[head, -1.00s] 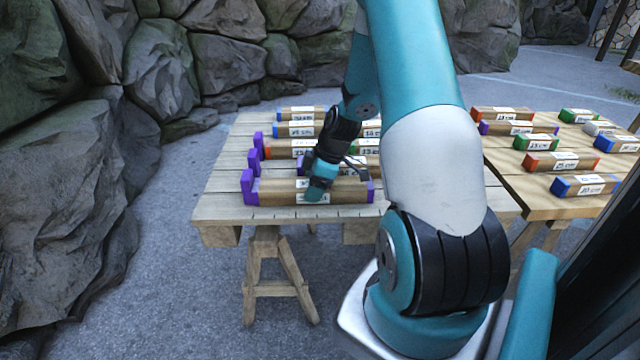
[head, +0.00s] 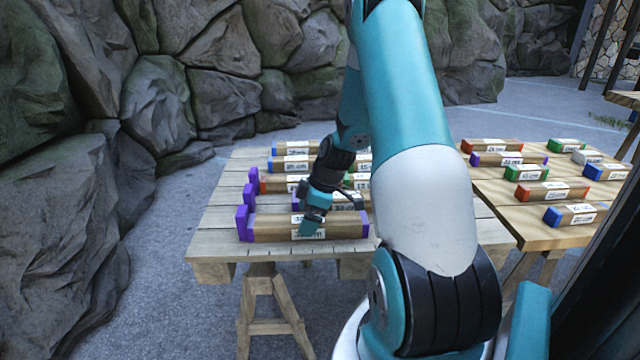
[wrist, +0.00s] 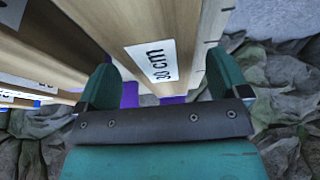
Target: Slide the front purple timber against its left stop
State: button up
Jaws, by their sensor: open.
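The front purple timber (head: 342,224) is a wooden bar lying crosswise at the near edge of the left table, with a purple right end and white labels. Its purple left stop (head: 243,223) stands upright at its left end. The timber's left end is at or very close to the stop; I cannot tell whether they touch. My gripper (head: 309,230) is down at the timber's middle. In the wrist view my gripper's teal fingers (wrist: 165,85) are apart, with the timber (wrist: 175,30) and its "30 cm" label between them. Purple shows beyond, partly hidden by the gripper.
Behind lie further timbers, including one with a red-orange end (head: 273,185) and a blue-ended one (head: 292,163), with more purple stops (head: 250,196) at left. A second table (head: 490,205) at right holds several coloured-end timbers. Rocks (head: 60,200) rise at left.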

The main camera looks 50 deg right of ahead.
jog(key=p+v, duration=0.2)
jog(key=v, duration=1.3)
jog(key=shift+r+p, duration=0.3)
jog(key=shift+p, duration=0.1)
